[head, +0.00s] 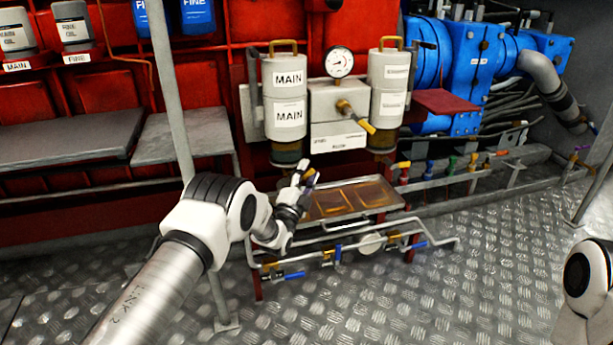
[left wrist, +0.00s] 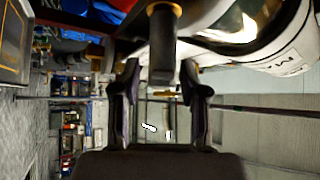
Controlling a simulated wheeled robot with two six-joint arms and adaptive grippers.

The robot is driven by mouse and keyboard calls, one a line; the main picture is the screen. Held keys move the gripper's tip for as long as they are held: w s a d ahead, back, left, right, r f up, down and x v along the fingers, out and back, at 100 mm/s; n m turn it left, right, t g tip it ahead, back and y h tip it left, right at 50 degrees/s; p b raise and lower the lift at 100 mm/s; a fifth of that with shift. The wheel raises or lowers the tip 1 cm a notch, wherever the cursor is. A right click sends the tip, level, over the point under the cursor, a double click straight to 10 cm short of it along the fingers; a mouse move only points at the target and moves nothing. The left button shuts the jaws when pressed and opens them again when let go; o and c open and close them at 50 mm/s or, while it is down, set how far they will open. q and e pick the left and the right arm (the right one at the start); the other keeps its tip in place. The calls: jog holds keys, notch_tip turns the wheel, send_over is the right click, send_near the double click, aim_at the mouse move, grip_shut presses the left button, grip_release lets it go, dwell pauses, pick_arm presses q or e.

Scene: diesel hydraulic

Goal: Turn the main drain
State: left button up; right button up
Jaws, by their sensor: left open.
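The left filter canister, marked MAIN (head: 286,100), hangs on the red wall in the head view. Its dark, amber-tinted bowl (head: 287,152) is at the bottom. My left gripper (head: 305,176) is open just below this bowl, above the tray. In the left wrist view, a dark stubby drain handle (left wrist: 162,45) with a pale brass end points in between the open fingers (left wrist: 157,82). I cannot tell whether they touch it. The canister's white side (left wrist: 290,58) shows at the upper right there. The drain is not clear in the head view. My right gripper is out of view.
A drip tray (head: 385,184) lies under the canisters, with pipes and blue-handled valves (head: 294,276) below it. A gauge (head: 339,62) and a yellow lever (head: 358,118) sit between the canisters. A grey post (head: 172,90) stands left of my gripper.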

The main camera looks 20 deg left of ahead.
pick_arm(q)
jog(key=v, duration=1.2)
jog(key=shift+f, duration=0.1)
dwell(6.7)
